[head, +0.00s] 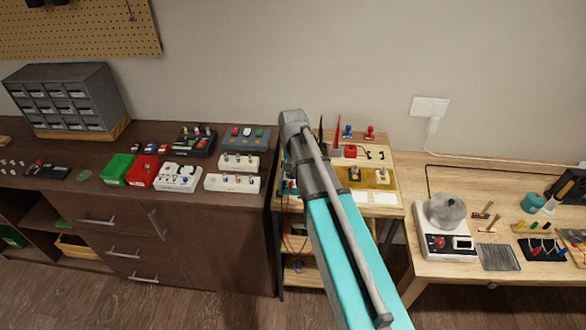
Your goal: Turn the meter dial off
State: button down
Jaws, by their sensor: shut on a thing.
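No meter dial can be made out in the head view. My arm crosses the left part of the middle workbench (393,208) and covers whatever lies beneath it. My gripper is hidden behind the grey end of the arm, so its fingers and anything between them do not show. Thin dark and reddish leads (291,243) hang below the bench's left edge, beside my arm; what they connect to is hidden.
Soldering stands and a yellow tray (378,179) are on the middle bench. A scale-like device (433,243) sits on the right table.

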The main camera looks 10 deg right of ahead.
jog(key=c, duration=0.7)
grip_release()
jog(key=shift+m, duration=0.4)
